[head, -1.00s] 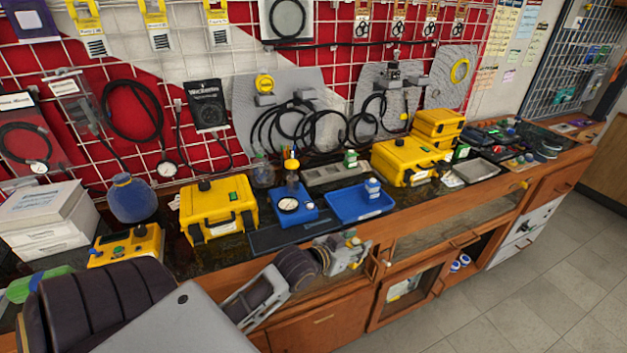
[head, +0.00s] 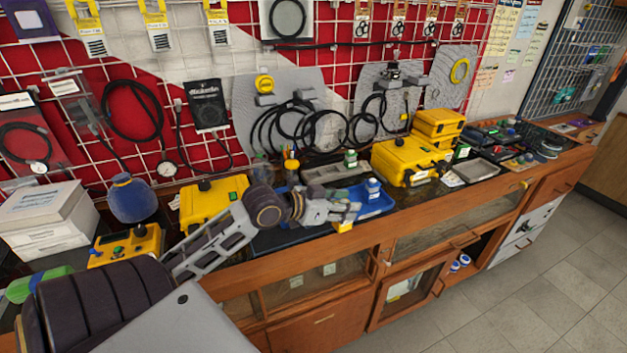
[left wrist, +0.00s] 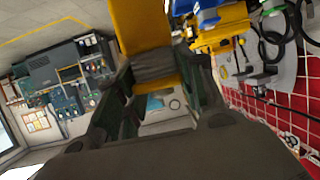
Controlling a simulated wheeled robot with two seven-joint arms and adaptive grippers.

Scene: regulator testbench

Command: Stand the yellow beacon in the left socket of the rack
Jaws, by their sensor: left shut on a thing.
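My left gripper (head: 346,212) is shut on the yellow beacon (head: 343,227), in front of the blue tray, near the counter's front edge. The beacon's yellow body hangs low at the fingertips. In the left wrist view the beacon (left wrist: 138,28) sits between the fingers (left wrist: 158,78), with a grey band at the grip. The grey rack (head: 318,174) lies behind the blue tray, farther back than my gripper. A green-and-white bottle (head: 351,159) stands at its right part. The rack's left part looks free, but its socket is hard to make out. My right gripper is out of view.
The blue tray (head: 379,206) holds a blue-and-white bottle (head: 373,187). Yellow cases stand left (head: 205,208) and right (head: 398,160) of the rack. Black hoses hang on the wall behind the rack.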

